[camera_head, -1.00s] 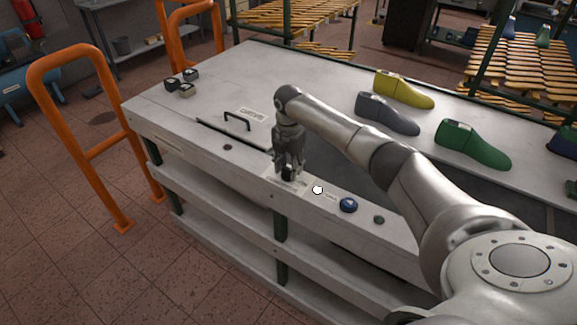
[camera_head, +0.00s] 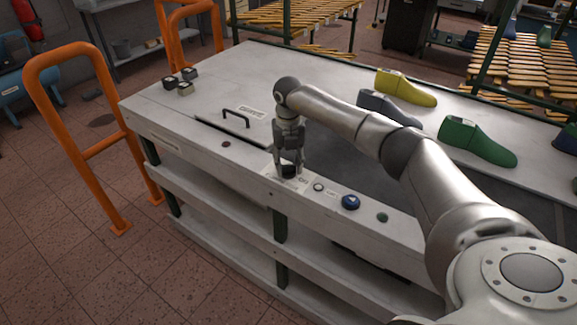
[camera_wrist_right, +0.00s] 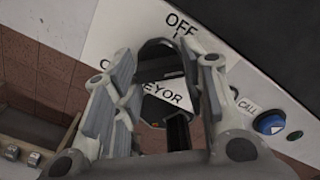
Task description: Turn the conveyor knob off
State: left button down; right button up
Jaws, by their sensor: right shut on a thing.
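The black conveyor knob (camera_head: 289,172) is on the front ledge of the grey conveyor table. My right gripper (camera_head: 289,166) points down over it, with its fingers on either side. In the right wrist view the dark knob (camera_wrist_right: 156,50) lies between the fingers of my right gripper (camera_wrist_right: 166,66), which is shut on it. A white label plate around it (camera_wrist_right: 125,40) reads "OFF" beyond the knob and "CONVEYOR", partly covered by the fingers. The fingers hide much of the knob, so its exact pointing direction is unclear. My left gripper is not in view.
A red button (camera_head: 226,144) is to the left. Yellow (camera_head: 405,87) and green (camera_head: 477,142) shoe lasts lie behind my right arm. An orange rail (camera_head: 80,60) stands left.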

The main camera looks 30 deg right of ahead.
aim_at(289, 165)
jog(key=n+b, duration=0.1)
jog(key=n, duration=0.3)
jog(key=shift+n+b, duration=0.3)
jog(key=shift+n, duration=0.1)
jog(key=n+b, duration=0.1)
jog(key=n, duration=0.3)
jog(key=shift+r+n, duration=0.1)
jog(key=shift+n, duration=0.2)
jog(key=o, duration=1)
notch_tip(289, 165, up, 12)
jog(key=shift+f, duration=0.1)
dwell(0.4)
